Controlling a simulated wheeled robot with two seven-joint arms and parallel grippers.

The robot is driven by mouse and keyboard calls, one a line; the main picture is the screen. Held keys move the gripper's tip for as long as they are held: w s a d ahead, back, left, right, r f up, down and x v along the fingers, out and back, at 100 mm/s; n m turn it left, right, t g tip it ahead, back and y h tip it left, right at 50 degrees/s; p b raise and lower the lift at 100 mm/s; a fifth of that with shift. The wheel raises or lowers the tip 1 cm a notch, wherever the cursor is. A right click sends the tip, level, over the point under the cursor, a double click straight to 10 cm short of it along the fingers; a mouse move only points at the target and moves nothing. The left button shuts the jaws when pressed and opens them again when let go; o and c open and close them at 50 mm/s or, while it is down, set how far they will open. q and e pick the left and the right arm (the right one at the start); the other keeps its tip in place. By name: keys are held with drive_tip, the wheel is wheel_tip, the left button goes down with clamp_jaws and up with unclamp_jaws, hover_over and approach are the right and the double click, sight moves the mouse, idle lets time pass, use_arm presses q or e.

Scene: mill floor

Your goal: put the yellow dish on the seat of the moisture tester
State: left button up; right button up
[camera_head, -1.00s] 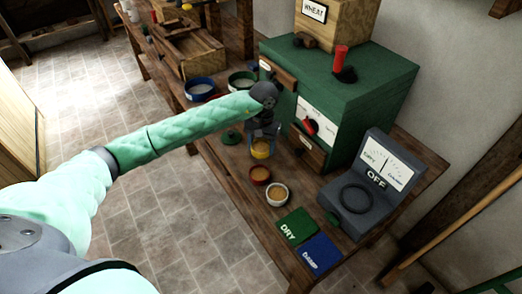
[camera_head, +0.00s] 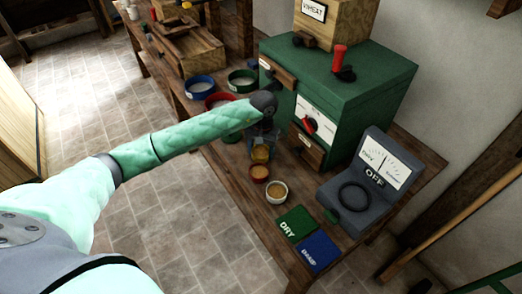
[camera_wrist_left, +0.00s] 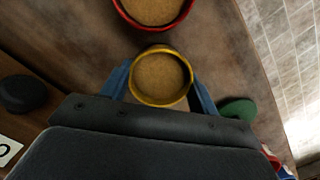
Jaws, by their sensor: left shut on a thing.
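The yellow dish (camera_head: 260,154), filled with brown grain, is between the fingers of my left gripper (camera_head: 261,148). In the left wrist view the dish (camera_wrist_left: 161,77) sits between the two blue fingers, which press on its sides. I cannot tell whether it touches the table. My right gripper is not in view.
A red dish (camera_head: 259,173) and a white dish (camera_head: 276,191) of grain stand between my left gripper and the tester. Green DRY (camera_head: 295,224) and blue (camera_head: 318,251) mats lie at the front edge. The green mill cabinet (camera_head: 345,80) rises behind.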

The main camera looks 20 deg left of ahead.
use_arm(q)
drive_tip(key=o, duration=1)
